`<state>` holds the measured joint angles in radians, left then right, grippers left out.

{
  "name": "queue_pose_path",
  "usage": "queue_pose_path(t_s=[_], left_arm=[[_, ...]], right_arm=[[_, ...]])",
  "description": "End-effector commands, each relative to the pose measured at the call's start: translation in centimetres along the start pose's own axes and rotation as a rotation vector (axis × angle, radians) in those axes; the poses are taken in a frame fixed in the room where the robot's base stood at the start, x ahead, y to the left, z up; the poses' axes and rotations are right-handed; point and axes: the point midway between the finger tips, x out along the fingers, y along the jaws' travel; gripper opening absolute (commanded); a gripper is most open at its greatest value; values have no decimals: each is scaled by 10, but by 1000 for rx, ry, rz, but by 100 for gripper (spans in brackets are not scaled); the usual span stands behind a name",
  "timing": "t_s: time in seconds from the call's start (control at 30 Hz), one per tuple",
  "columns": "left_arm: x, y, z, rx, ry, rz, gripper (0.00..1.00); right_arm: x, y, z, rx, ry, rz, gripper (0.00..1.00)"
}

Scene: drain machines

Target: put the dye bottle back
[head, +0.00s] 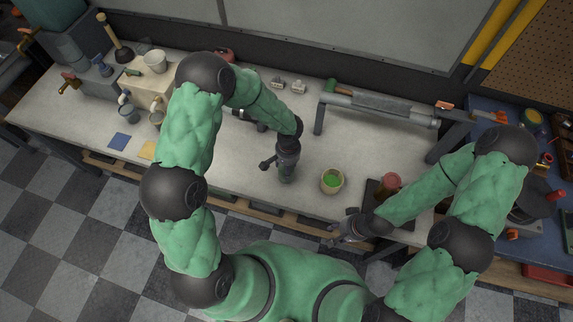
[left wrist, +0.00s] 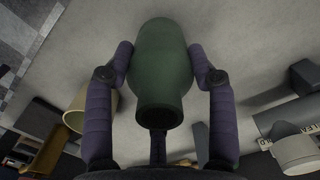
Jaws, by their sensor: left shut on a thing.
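The dye bottle, dark green with a round neck, shows in the left wrist view (left wrist: 163,62), its mouth toward the camera. My left gripper (left wrist: 163,60) is shut on it, one finger on each side of its body. In the head view my left gripper (head: 286,168) is over the middle of the bench, left of a tan bowl with green liquid (head: 332,181). The bottle is hard to make out there. My right gripper (head: 345,228) is at the bench's front edge, near a dark tray (head: 370,192); its finger opening is unclear.
The pale bench (head: 235,177) is clear around my left gripper. A red-topped jar (head: 391,182) stands by the dark tray. Blue and yellow squares lie near the front left.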

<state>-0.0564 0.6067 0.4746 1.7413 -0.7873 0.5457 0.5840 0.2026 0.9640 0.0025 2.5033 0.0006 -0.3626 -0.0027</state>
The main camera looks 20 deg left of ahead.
Motion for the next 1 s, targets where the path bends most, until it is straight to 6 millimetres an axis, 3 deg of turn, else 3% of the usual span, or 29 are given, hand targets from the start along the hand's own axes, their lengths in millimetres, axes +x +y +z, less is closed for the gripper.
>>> queue_pose_path(t_s=[1.0], left_arm=[[12, 0, -1, -1, 2, 0, 16]], right_arm=[[10, 4, 0, 0, 0, 0, 40]])
